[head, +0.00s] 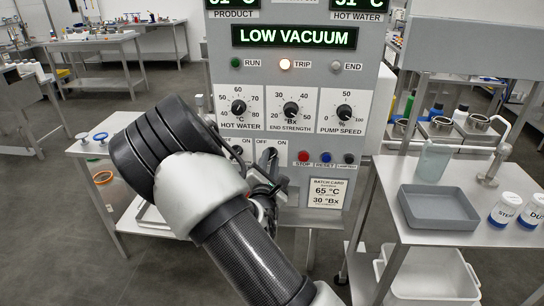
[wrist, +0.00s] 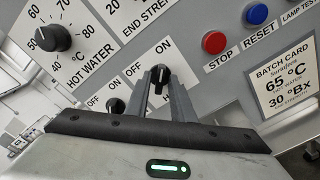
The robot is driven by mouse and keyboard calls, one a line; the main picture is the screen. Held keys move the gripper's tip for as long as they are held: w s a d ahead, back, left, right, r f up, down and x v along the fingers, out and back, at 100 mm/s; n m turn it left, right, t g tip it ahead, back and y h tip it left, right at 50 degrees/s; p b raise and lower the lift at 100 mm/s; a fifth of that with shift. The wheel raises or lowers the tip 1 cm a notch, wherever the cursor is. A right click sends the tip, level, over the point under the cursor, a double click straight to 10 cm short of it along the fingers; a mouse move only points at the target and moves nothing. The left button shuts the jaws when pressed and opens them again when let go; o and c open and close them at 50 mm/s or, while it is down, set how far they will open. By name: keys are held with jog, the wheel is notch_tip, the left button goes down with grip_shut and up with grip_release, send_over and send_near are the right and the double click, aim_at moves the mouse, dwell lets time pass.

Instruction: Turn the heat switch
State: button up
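The grey control panel (head: 290,75) stands in front of me with two OFF/ON switches low on its face.
Dials (head: 290,108) sit above the switches. Red stop (head: 303,156) and blue reset (head: 325,157) buttons are close on the right, above the batch card (head: 327,193). The trip lamp (head: 285,64) is lit; the display (head: 295,36) reads LOW VACUUM. A side table (head: 440,228) holds a grey tray.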

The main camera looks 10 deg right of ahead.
grip_shut()
jog(key=shift+n+p, duration=0.6)
jog(key=shift+n, duration=0.5)
